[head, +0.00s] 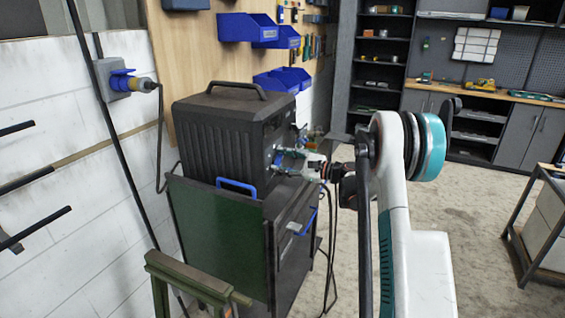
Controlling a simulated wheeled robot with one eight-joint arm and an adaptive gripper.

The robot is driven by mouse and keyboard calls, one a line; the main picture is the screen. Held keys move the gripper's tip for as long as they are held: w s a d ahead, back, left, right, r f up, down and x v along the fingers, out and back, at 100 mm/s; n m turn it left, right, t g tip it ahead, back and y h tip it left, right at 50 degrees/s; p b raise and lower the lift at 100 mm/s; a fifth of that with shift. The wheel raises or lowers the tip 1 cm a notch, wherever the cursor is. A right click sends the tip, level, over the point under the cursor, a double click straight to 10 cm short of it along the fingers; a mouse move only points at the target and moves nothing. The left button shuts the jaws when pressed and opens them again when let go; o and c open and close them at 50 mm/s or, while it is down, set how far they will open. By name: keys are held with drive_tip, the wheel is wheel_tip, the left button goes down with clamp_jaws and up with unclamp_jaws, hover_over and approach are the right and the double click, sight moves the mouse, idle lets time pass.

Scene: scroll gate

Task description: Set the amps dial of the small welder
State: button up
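The small welder (225,125) is a dark ribbed box with a top handle. It stands on a dark green cart. Its front panel faces right and is seen at a steep angle, so the amps dial cannot be made out. My gripper (285,160) is at the front panel, at the end of my white and teal arm that reaches in from the right. The fingers are small and partly merged with the panel's fittings. I cannot tell whether they touch a dial or how far apart they are.
The cart (215,220) has a blue handle (237,187) and cables hanging at its right. A wall socket (115,80) with a plugged cable is at left. A green metal stand (190,280) is in front. Floor (470,215) is clear right of my arm, up to a metal-framed table (530,235).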

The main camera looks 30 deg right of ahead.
drive_tip(key=shift+o, duration=0.2)
drive_tip(key=shift+n, duration=0.3)
drive_tip(key=n, duration=0.4)
drive_tip(key=shift+f+b, duration=0.15)
drive_tip(key=shift+b, duration=0.2)
drive_tip(key=n, duration=0.5)
drive_tip(key=shift+f, duration=0.1)
drive_tip(key=shift+a, duration=0.1)
drive_tip(key=o, duration=1)
drive_tip(key=shift+o, duration=0.2)
drive_tip(key=shift+s, duration=0.1)
drive_tip(key=v, duration=1.2)
